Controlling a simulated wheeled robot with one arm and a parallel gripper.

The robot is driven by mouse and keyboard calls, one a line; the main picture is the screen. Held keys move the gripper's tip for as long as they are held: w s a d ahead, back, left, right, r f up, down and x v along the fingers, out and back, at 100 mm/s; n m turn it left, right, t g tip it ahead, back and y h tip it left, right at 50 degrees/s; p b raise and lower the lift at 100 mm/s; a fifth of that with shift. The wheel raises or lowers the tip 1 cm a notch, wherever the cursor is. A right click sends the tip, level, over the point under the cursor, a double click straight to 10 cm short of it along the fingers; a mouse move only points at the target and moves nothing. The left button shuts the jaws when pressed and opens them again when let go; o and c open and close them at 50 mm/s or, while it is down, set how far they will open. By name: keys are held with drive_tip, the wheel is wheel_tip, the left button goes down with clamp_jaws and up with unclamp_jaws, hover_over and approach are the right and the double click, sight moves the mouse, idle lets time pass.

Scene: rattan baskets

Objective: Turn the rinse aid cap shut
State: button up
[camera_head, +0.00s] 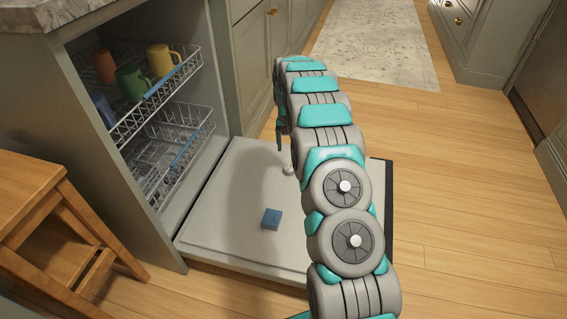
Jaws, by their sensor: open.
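The dishwasher door (222,205) lies folded down flat, its pale inner face up. A small whitish round part (289,169) shows on the door beside my arm. It may be the rinse aid cap, but my arm covers part of it and I cannot tell how far it is turned. My gripper (280,142) is at the far end of my arm, pointing down above the door near that part.
A wooden stool (35,195) stands at left. The wood floor (455,190) at right is clear.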

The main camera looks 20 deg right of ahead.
sight(289, 165)
drive_tip(key=w+f, duration=0.1)
drive_tip(key=f, duration=0.1)
drive_tip(key=shift+w+d+f, duration=0.15)
drive_tip(key=shift+w+f, duration=0.15)
drive_tip(key=shift+w, duration=0.05)
drive_tip(key=shift+s+d+f, duration=0.1)
drive_tip(key=shift+d+f, duration=0.05)
drive_tip(key=shift+f, duration=3.75)
clamp_jaws()
